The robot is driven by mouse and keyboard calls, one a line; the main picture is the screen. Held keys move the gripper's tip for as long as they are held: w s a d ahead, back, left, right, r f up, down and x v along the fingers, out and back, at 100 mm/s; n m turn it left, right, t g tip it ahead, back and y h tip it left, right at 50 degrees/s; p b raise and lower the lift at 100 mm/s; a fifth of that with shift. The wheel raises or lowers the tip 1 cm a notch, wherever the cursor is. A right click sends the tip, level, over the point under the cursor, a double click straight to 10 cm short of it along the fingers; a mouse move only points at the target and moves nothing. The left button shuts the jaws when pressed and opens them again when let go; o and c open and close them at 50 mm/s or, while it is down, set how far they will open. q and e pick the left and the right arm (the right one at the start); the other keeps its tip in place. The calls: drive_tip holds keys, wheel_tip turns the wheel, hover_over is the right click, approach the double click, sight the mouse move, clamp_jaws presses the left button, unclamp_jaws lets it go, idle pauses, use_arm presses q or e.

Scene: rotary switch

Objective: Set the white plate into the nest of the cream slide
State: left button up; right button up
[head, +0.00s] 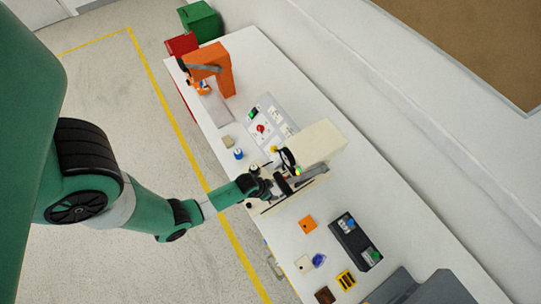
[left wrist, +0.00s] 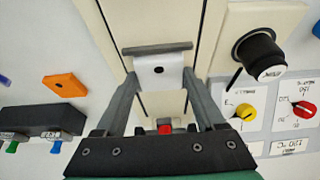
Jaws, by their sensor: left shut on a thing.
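My left gripper (head: 273,186) is over the near side of a cream block-like fixture (head: 317,145) on the white table. In the left wrist view my left gripper (left wrist: 160,85) is shut on a white plate (left wrist: 158,71) with a small dark hole. A dark grey bar (left wrist: 157,48) crosses at the plate's far edge. Cream panels (left wrist: 149,22) with dark seams lie beyond and below the plate. I cannot tell which panel is the slide, or whether the plate touches it. The nest is not clearly visible. My right gripper is not in view.
A black knob (left wrist: 258,55) stands right of the plate, by a panel with yellow (left wrist: 245,112) and red (left wrist: 304,110) knobs. An orange tile (left wrist: 64,86) and a dark tray (left wrist: 45,120) lie left. An orange machine (head: 214,66) stands at the table's far end.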

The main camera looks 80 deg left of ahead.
use_arm(q)
drive_tip(key=o, duration=1.3)
drive_tip(key=p+v, duration=0.8)
drive_tip(key=v, duration=0.4)
drive_tip(key=shift+d+r+p, duration=0.1)
drive_tip(key=shift+r+p, duration=0.05)
drive_tip(key=shift+p, duration=0.2)
